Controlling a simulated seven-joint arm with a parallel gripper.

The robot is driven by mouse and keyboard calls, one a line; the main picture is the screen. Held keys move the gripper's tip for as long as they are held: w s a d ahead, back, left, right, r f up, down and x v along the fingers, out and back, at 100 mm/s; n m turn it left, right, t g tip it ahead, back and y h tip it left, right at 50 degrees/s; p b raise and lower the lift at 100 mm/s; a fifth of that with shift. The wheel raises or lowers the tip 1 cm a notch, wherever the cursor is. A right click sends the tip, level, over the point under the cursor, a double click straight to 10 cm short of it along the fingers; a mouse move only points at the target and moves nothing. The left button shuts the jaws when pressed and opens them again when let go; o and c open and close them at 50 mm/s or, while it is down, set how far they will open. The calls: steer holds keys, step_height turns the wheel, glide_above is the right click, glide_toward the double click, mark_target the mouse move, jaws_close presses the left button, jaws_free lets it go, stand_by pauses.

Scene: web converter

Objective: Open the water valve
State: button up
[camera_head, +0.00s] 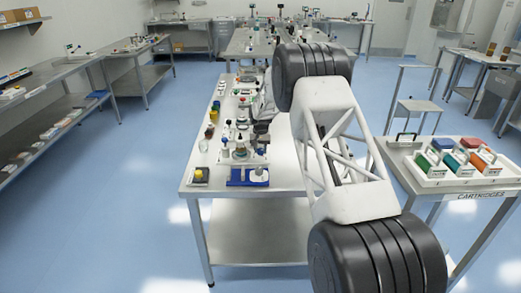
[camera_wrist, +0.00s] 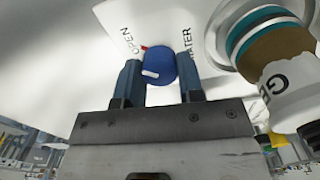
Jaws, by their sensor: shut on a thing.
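The water valve is a round blue knob (camera_wrist: 160,60) on a white panel (camera_wrist: 115,30) in the wrist view. It has a white pointer mark at its lower left edge and a small red mark beside it on the panel. The word OPEN is printed to its left and WATER, partly covered, to its right. My gripper (camera_wrist: 159,76) is shut on the knob, with one dark blue finger on each side. In the head view my arm reaches over the bench, and the knob cannot be made out there.
A large cylinder with teal and brown bands (camera_wrist: 265,40) stands close to the right finger in the wrist view. In the head view, the steel bench (camera_head: 240,205) holds bottles and a blue stand (camera_head: 247,177). A cartridge tray (camera_head: 448,178) sits on the right table.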

mark_target(261, 149)
stand_by(0.3)
steer(key=o, duration=0.9)
steer(key=shift+r, duration=3.85)
